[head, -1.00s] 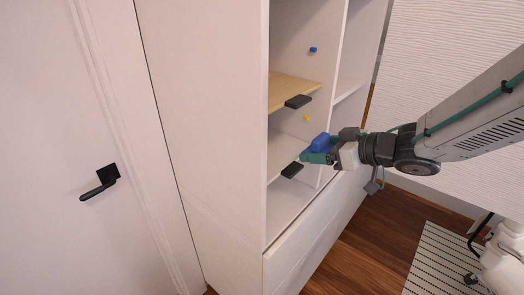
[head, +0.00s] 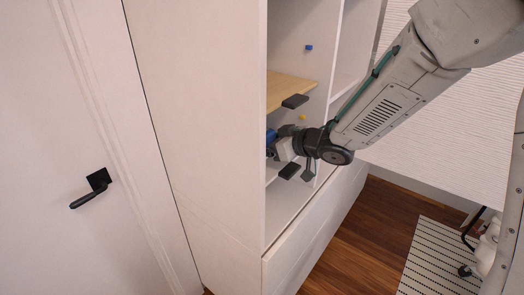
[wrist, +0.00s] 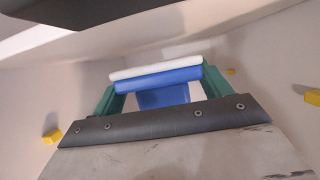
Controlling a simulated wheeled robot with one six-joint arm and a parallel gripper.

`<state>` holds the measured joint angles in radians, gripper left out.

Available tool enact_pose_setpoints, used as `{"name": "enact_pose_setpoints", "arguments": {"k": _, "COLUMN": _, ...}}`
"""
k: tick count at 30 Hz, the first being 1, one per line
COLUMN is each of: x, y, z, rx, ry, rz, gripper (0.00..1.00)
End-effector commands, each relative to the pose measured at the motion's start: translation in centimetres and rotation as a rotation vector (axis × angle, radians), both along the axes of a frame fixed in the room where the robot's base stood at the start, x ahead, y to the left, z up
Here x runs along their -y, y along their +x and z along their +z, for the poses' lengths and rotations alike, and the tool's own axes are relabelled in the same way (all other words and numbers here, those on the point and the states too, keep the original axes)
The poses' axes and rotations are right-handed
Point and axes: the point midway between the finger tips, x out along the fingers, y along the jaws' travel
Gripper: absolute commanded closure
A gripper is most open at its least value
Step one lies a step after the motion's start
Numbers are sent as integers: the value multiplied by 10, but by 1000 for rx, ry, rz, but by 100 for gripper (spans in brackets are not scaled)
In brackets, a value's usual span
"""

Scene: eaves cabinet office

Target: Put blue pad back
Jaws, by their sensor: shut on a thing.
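The blue pad (wrist: 158,80) is held between the green fingers of my gripper (wrist: 160,90) in the wrist view, with a white strip along its upper edge. In the head view only a bit of the pad (head: 271,136) shows. My gripper (head: 273,147) is shut on it, inside the white cabinet (head: 222,130), in the opening below the wooden shelf (head: 288,90). The cabinet's side panel and my wrist hide much of the pad and fingertips there. I cannot tell whether the pad touches a shelf.
A yellow marker (head: 302,117) and a blue marker (head: 309,47) sit on the cabinet's inner wall. Black blocks stick out at the wooden shelf's front (head: 295,101) and below my wrist (head: 290,171). Several yellow pieces (wrist: 52,136) show around my gripper. A door handle (head: 91,188) is at left.

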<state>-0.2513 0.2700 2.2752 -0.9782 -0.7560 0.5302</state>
Motion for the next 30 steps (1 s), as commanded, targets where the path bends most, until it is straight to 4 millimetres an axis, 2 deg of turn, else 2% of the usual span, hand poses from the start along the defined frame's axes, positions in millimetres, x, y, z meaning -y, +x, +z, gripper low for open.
{"name": "enact_pose_setpoints", "arguments": {"k": 1, "x": 2, "y": 0, "z": -10, "rx": -6, "ry": -1, "rz": -3, "gripper": 41}}
{"name": "enact_pose_setpoints", "arguments": {"k": 4, "x": 5, "y": 2, "z": -22, "rx": -4, "ry": -1, "rz": -7, "gripper": 41}}
{"name": "enact_pose_setpoints", "arguments": {"k": 17, "x": 5, "y": 3, "z": -27, "rx": -1, "ry": -1, "rz": -10, "gripper": 41}}
{"name": "enact_pose_setpoints", "arguments": {"k": 18, "x": 5, "y": 3, "z": -28, "rx": 0, "ry": 0, "rz": -10, "gripper": 18}}
{"name": "enact_pose_setpoints", "arguments": {"k": 20, "x": 5, "y": 3, "z": -27, "rx": 0, "ry": 0, "rz": -10, "gripper": 1}}
{"name": "enact_pose_setpoints", "arguments": {"k": 30, "x": 5, "y": 3, "z": -24, "rx": 2, "ry": 0, "rz": -9, "gripper": 1}}
